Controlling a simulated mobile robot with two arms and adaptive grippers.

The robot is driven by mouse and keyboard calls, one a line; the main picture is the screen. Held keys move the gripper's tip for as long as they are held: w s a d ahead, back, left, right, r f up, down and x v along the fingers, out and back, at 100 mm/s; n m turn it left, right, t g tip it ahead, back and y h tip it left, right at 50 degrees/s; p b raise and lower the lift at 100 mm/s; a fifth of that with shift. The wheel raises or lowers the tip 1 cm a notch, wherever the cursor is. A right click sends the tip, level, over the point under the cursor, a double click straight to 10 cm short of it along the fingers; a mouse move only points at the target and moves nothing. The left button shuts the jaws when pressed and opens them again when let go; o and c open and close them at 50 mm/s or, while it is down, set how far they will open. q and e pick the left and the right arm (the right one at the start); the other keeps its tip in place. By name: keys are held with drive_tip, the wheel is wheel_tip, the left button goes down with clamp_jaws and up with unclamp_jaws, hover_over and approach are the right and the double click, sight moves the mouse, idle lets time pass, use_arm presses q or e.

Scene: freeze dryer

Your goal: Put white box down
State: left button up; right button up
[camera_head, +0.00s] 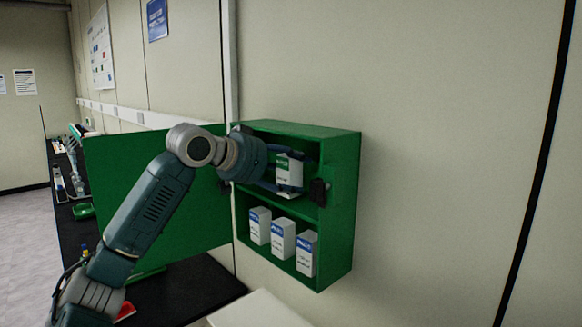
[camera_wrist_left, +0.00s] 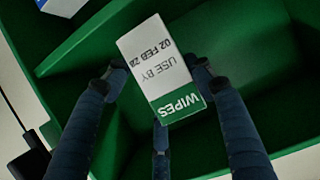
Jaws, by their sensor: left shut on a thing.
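A white box with a green band (camera_head: 289,170) is inside the upper compartment of the green wall cabinet (camera_head: 342,215). My left gripper (camera_head: 284,172) reaches into that compartment and is shut on the box. In the left wrist view the white box (camera_wrist_left: 158,62) reads "USE BY" and "WIPES", with the gripper's fingers (camera_wrist_left: 158,78) on both sides of it. The box looks tilted in that view. Whether its bottom touches the shelf (camera_wrist_left: 85,45) I cannot tell. My right gripper is not in view.
Several white boxes with blue bands (camera_head: 283,240) stand in a row in the lower compartment. The cabinet's green door (camera_head: 120,180) is swung open to the left. A black bench (camera_head: 190,295) runs below, and a white surface (camera_head: 260,311) is under the cabinet.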

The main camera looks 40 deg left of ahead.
use_arm(q)
drive_tip(key=shift+f, duration=0.65)
drive_tip(key=shift+s, duration=0.1)
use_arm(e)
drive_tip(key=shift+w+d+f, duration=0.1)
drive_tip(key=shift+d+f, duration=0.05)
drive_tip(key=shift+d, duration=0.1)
use_arm(q)
drive_tip(key=shift+s, duration=0.1)
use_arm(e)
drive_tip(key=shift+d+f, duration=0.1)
use_arm(q)
drive_tip(key=o, duration=1.1)
drive_tip(key=shift+f, duration=0.15)
